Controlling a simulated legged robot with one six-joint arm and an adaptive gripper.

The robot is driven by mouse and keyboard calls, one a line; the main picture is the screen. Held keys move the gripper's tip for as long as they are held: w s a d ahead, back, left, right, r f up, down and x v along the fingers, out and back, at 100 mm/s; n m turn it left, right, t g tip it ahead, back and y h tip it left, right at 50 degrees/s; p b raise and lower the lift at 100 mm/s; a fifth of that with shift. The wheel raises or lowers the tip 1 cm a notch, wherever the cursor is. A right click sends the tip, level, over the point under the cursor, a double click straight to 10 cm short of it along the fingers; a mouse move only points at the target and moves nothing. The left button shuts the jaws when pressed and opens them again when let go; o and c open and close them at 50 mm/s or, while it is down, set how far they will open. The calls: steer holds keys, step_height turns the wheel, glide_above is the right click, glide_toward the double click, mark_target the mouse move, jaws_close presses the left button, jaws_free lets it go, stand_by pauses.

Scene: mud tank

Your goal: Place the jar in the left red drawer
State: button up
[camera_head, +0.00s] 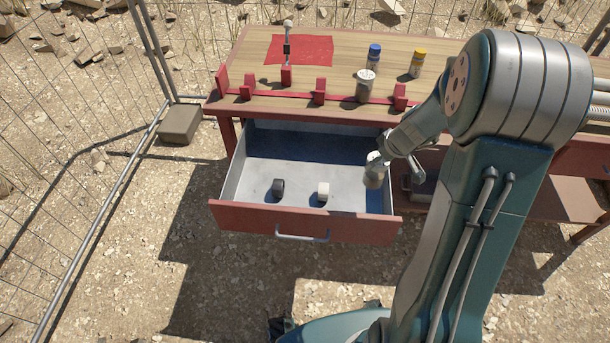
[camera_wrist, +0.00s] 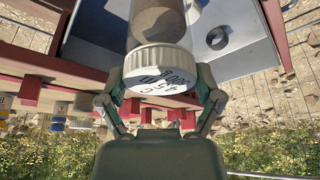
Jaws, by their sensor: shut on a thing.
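The jar (camera_head: 374,173) has a white lid and a sandy-coloured body. My gripper (camera_head: 388,160) is shut on it and holds it over the right part of the open left red drawer (camera_head: 300,222). In the wrist view, the jar (camera_wrist: 158,62) has its lettered lid toward the camera, with the fingers of my gripper (camera_wrist: 161,95) on both sides of it. The drawer has a grey interior and a silver handle. Whether the jar's base touches the drawer floor cannot be told.
A black roll (camera_head: 278,187) and a white roll (camera_head: 323,191) lie in the drawer. On the wooden table (camera_head: 240,85) stand another jar (camera_head: 365,88), a blue-capped bottle (camera_head: 374,54) and a yellow-capped bottle (camera_head: 417,64). The drawer's left and back floor is clear.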

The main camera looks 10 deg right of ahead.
mark_target(384, 172)
steer(key=f, duration=0.1)
steer(key=s+f, duration=0.2)
steer(key=shift+d, duration=0.3)
steer(key=shift+d+f, duration=0.15)
steer(key=shift+f, duration=0.15)
steer(key=shift+w+d+f, duration=0.65)
steer(key=shift+w+f, duration=1.5)
steer(key=shift+w, duration=0.05)
steer(key=shift+w+d+f, duration=0.65)
steer(key=shift+w+f, duration=1.5)
steer(key=shift+w, duration=0.1)
steer(key=shift+w+d+f, duration=0.65)
steer(key=shift+w+f, duration=1.5)
steer(key=shift+w, duration=0.05)
steer(key=o, duration=1.1)
steer(key=shift+f, duration=0.1)
